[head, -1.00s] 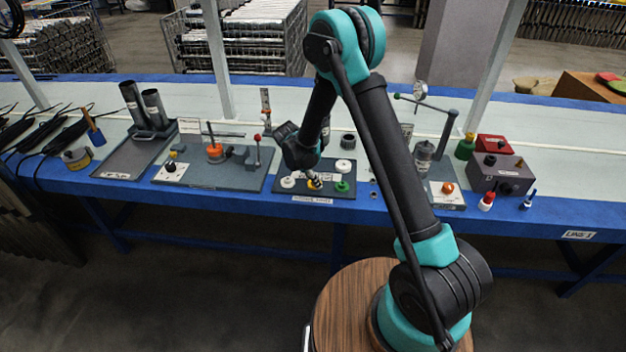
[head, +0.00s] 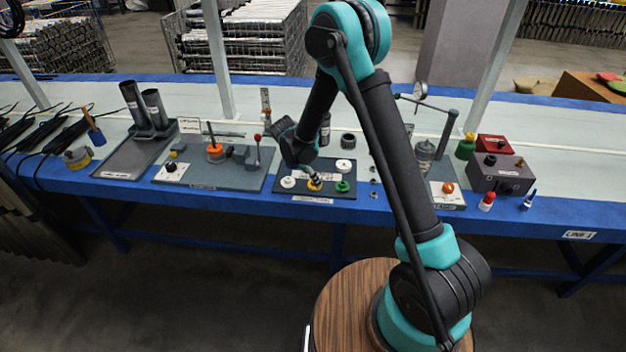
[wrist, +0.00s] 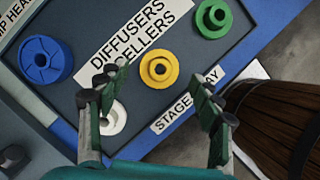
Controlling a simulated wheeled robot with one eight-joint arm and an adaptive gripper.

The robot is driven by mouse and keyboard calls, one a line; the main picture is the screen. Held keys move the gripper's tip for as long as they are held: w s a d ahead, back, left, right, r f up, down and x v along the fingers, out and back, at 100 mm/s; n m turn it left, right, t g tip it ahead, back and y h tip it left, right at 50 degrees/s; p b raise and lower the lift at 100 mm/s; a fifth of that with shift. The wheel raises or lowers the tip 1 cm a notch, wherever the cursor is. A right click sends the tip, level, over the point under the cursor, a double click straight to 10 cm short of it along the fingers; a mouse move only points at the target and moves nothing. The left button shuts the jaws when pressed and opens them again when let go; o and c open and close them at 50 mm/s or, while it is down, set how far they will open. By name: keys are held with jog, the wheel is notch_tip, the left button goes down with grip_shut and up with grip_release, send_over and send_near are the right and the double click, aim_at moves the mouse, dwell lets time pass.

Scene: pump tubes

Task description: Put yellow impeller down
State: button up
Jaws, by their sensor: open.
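The yellow impeller (wrist: 148,70) lies flat on the dark tray (wrist: 190,62), beside the "DIFFUSERS IMPELLERS" label. In the head view the yellow impeller (head: 314,187) is at the tray's front edge, partly covered by my gripper's fingers. My gripper (wrist: 157,80) is open above it, with one finger to each side and no visible contact. My gripper also shows in the head view (head: 312,174), pointing down at the tray.
A green impeller (wrist: 213,18) sits to the right of the yellow one. A white part (wrist: 114,122) is partly behind my left finger. A blue part (wrist: 43,60) is at the left. The "STAGE TRAY" label (wrist: 186,100) lies along the front edge.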

jog(key=v, duration=0.9)
jog(key=shift+r, duration=0.35)
jog(key=s+d+r+m+y, duration=0.1)
jog(key=s+d+r+m, duration=0.1)
jog(key=s+d+m, duration=0.3)
jog(key=d+r+m, duration=0.2)
jog(key=d+r, duration=0.1)
jog(key=d, duration=0.4)
jog(key=s+d+r+m+y, duration=0.1)
jog(key=s+d+r+m, duration=0.1)
jog(key=s+d+m, duration=0.3)
jog(key=s+d+f+m+t+y, duration=0.1)
jog(key=s+d+m, duration=1.1)
jog(key=s+d, duration=0.1)
jog(key=shift+s+f+m+t+y, duration=0.3)
jog(key=shift+s+f+m+t, duration=0.1)
jog(key=shift+s, duration=0.25)
